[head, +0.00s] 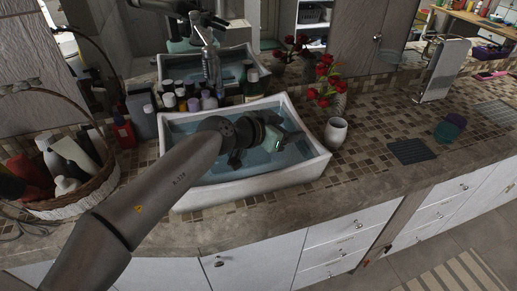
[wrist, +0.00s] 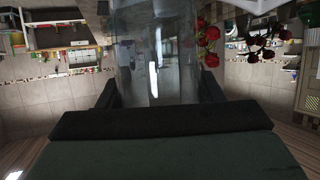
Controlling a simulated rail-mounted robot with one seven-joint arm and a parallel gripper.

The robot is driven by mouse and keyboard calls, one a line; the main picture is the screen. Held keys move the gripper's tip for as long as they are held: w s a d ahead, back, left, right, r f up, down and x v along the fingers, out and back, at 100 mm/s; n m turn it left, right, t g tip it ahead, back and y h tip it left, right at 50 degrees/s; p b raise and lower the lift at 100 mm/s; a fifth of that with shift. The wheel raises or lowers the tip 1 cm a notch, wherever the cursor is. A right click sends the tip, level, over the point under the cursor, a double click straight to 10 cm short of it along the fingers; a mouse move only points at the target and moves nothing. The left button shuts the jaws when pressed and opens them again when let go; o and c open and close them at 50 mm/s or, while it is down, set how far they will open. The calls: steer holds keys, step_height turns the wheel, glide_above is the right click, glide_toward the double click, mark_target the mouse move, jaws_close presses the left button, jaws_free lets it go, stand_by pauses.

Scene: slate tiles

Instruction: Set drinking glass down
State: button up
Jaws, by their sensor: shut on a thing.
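A clear drinking glass (wrist: 150,55) stands between the two dark fingers of my gripper (wrist: 159,90) in the wrist view. The fingers are closed against its sides, and its near end is hidden behind the gripper body. In the head view my gripper (head: 274,136) is over the white basin (head: 250,186), above its bluish inside. The glass is hard to make out there, as my wrist and gripper cover most of that spot.
A white cup (head: 336,133) stands right of the basin, with red flowers (head: 326,78) behind it. Several bottles (head: 186,98) line the basin's back left. A wicker basket (head: 70,198) is at left. The tiled counter (head: 372,125) is bare right of the cup, before a dark mat (head: 411,151).

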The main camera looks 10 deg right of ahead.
steer(key=w+f+p, duration=0.1)
steer(key=w+f, duration=0.3)
steer(key=w+a+f+p, duration=0.1)
steer(key=w+f+p, duration=0.1)
steer(key=w+f, duration=0.2)
steer(key=w+a+f+p, duration=0.1)
steer(key=w+f+p, duration=0.1)
steer(key=w+f, duration=0.1)
steer(key=shift+w+a+f, duration=0.1)
steer(key=shift+w+f, duration=0.3)
steer(key=shift+w, duration=0.15)
steer(key=shift+f, duration=0.25)
steer(key=shift+f+b, duration=0.2)
steer(key=shift+b, duration=0.2)
steer(key=o, duration=1.1)
steer(key=shift+c, duration=0.2)
steer(key=shift+r, duration=0.15)
